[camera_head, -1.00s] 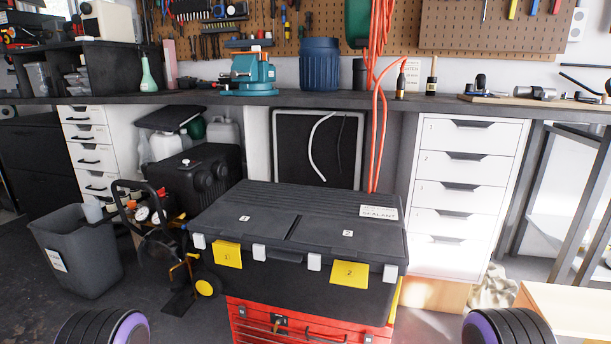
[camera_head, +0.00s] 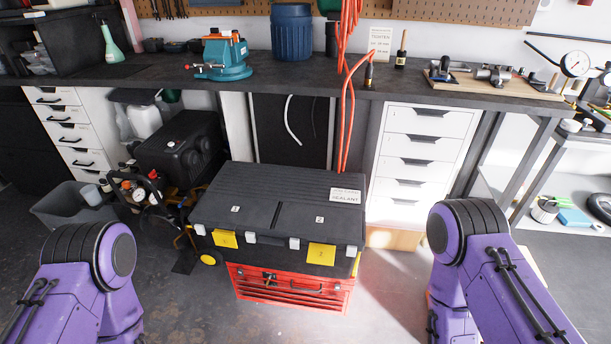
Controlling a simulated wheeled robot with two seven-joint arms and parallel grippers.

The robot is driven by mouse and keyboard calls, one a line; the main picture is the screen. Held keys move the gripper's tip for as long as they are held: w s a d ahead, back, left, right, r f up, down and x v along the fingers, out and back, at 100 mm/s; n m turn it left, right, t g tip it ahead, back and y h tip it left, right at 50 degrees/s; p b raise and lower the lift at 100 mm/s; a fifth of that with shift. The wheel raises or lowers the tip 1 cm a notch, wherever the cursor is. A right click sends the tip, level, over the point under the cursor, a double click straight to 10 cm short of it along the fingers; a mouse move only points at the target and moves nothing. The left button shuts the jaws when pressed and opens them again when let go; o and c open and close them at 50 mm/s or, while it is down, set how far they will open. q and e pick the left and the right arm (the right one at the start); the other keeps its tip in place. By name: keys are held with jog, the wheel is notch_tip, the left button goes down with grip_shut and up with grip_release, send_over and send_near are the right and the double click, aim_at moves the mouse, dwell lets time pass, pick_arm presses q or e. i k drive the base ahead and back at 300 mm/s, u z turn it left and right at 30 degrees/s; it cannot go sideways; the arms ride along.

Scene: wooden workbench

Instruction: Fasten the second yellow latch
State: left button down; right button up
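The black toolbox (camera_head: 275,198) sits shut on a red tool chest (camera_head: 291,284) in the middle of the view. Its lid has two panels marked with small labels. Two yellow latches are on its front: the left one (camera_head: 226,239) and the right one (camera_head: 321,254). Both lie against the front face; whether they are fastened is too small to tell. White clips sit along the lid's front edge. My purple left and right arms show at the lower left and lower right, apart from the toolbox. Neither gripper is in view.
A dark workbench (camera_head: 420,89) runs behind, with a blue vise (camera_head: 224,58). A black compressor (camera_head: 181,146) and a grey bin (camera_head: 85,204) stand to the left. White drawers (camera_head: 416,160) stand behind right. An orange hose (camera_head: 346,120) hangs behind the toolbox. Open floor lies in front.

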aim_at(319, 253)
jog(key=k, duration=0.65)
jog(key=u, duration=0.75)
jog(key=i, duration=1.45)
jog(key=z, duration=0.8)
